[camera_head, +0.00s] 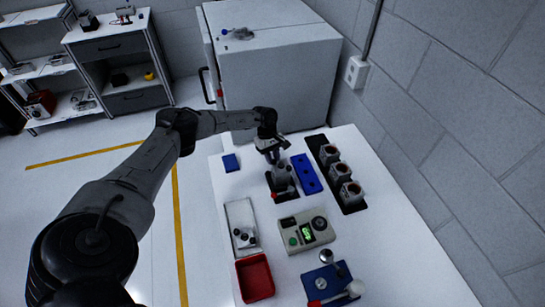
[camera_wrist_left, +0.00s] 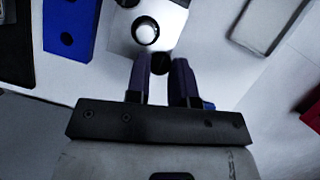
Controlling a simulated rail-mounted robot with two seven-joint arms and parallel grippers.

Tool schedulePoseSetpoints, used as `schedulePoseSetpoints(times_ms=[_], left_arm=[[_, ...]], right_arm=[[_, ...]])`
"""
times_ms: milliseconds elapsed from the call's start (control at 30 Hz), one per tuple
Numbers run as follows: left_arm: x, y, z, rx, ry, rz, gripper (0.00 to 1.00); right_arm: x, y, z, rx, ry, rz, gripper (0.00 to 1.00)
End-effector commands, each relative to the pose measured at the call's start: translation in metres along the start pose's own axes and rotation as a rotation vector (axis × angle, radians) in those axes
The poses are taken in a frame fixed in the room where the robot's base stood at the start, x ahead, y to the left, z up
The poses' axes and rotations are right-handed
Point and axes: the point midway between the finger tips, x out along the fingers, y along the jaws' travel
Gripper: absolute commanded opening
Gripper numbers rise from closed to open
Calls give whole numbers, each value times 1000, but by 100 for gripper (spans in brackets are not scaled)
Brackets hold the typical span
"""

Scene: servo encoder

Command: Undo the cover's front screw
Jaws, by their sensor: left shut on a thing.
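My left gripper (camera_head: 271,148) is over the back left of the table. In the left wrist view its fingers (camera_wrist_left: 165,78) are shut on a small dark round thing (camera_wrist_left: 160,63), which I cannot identify for sure. Just beyond the fingertips is a pale block-shaped unit (camera_wrist_left: 122,38) with a round white knob or cap (camera_wrist_left: 146,31). In the head view a grey unit (camera_head: 283,177) stands just below the gripper, with a red part at its lower left. The front screw is too small or hidden to make out. My right gripper is not in view.
A blue block with holes (camera_head: 307,174) and a black rack (camera_head: 354,208) with three grey units stand to the right. In front are a pale tray (camera_head: 234,209), a red bin (camera_head: 254,279), a beige device with a green display (camera_head: 306,231) and a blue fixture (camera_head: 327,284).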

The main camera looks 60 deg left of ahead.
Motion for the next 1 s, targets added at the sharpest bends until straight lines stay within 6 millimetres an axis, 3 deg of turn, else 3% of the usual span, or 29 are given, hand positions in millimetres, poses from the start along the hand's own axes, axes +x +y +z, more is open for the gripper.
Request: schedulePoseSetpoints(times_ms=[467,1000], left_arm=[[-1,-4,1,-308,-1,127,0],[-2,-7,5,-758,-1,313,0]], right_arm=[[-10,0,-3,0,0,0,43],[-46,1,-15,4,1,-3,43]])
